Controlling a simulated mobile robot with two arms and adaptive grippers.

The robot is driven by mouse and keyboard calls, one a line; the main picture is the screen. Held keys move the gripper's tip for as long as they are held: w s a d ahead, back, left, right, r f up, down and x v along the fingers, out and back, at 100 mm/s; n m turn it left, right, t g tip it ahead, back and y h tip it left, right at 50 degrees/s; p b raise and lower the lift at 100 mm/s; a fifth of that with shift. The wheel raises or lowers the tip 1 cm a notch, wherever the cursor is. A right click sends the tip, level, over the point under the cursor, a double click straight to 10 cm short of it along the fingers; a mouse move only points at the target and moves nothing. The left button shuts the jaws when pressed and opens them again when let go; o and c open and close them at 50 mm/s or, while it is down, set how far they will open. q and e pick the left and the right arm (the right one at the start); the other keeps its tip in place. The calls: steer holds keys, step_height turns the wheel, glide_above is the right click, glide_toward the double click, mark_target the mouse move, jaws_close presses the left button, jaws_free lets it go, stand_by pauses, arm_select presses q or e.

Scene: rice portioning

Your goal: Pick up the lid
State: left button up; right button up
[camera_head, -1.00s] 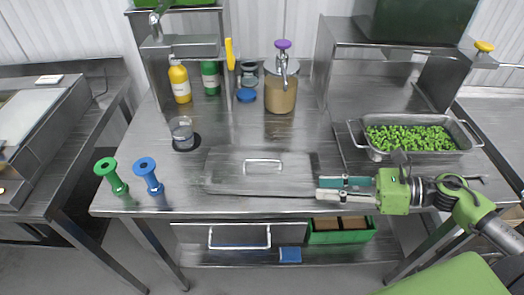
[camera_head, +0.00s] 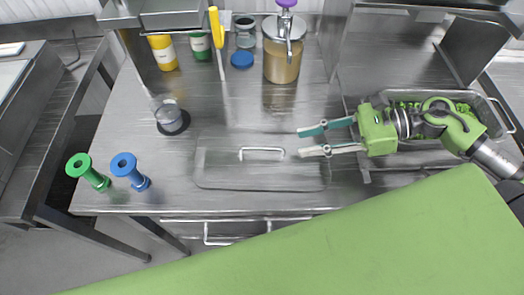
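The lid (camera_head: 225,173) is a flat grey metal rectangle with a raised bar handle (camera_head: 262,150) near its middle. It lies on the steel table in the head view. My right gripper (camera_head: 305,142) is open and empty, with its two fingers pointing left. The fingertips are over the lid's right part, to the right of the handle and apart from it. My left gripper is not in view.
A tray of green peas (camera_head: 494,112) stands at the right, partly behind my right arm. A green tool (camera_head: 88,172), a blue tool (camera_head: 130,171) and a glass (camera_head: 170,113) stand at the left. A brown-filled container (camera_head: 282,62) stands at the back.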

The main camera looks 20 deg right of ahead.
mark_target(267, 148)
steer(key=x, duration=0.4)
steer(key=shift+w+a, duration=0.25)
steer(key=shift+p+x, duration=0.35)
steer(key=shift+x, duration=0.45)
steer(key=shift+a+p, duration=0.45)
steer(key=shift+a, duration=0.1)
steer(key=p+x, duration=0.1)
steer(key=x, duration=0.2)
steer(key=shift+a+r+p, duration=0.25)
steer(key=shift+r+p, duration=0.05)
steer(key=shift+p, duration=0.1)
steer(key=shift+w+a+f, duration=0.15)
steer(key=shift+a+f, duration=0.25)
jaws_close()
